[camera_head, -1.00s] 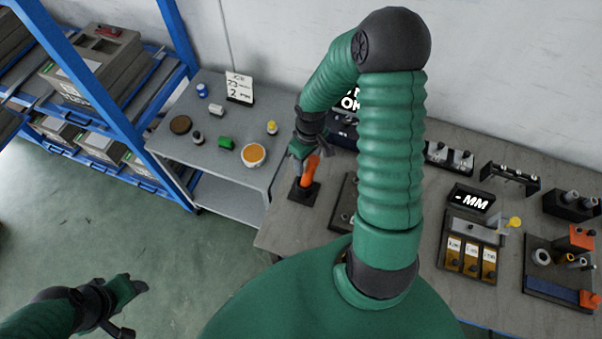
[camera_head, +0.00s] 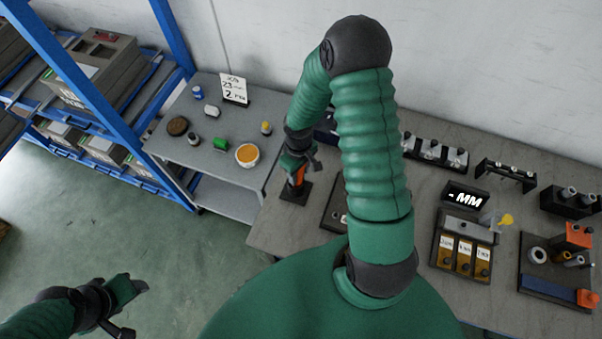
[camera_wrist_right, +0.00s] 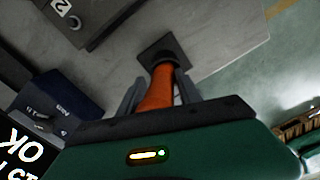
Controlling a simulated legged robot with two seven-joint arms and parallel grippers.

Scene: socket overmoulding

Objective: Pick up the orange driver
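The orange driver (camera_head: 299,174) stands upright in a dark square base (camera_head: 296,193) near the left edge of the workbench. My right gripper (camera_head: 292,170) is down at the driver and partly covers it. In the right wrist view the driver's orange handle (camera_wrist_right: 157,90) lies between the two fingers of my right gripper (camera_wrist_right: 157,92), with its lower end at the dark base (camera_wrist_right: 164,54). The fingers are on either side of the handle; whether they touch it is not clear. My left gripper (camera_head: 136,287) hangs over the floor at lower left, away from the bench; its fingers are too small to read.
A tray with labelled bins (camera_head: 464,256) and several fixtures stand further right on the bench.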

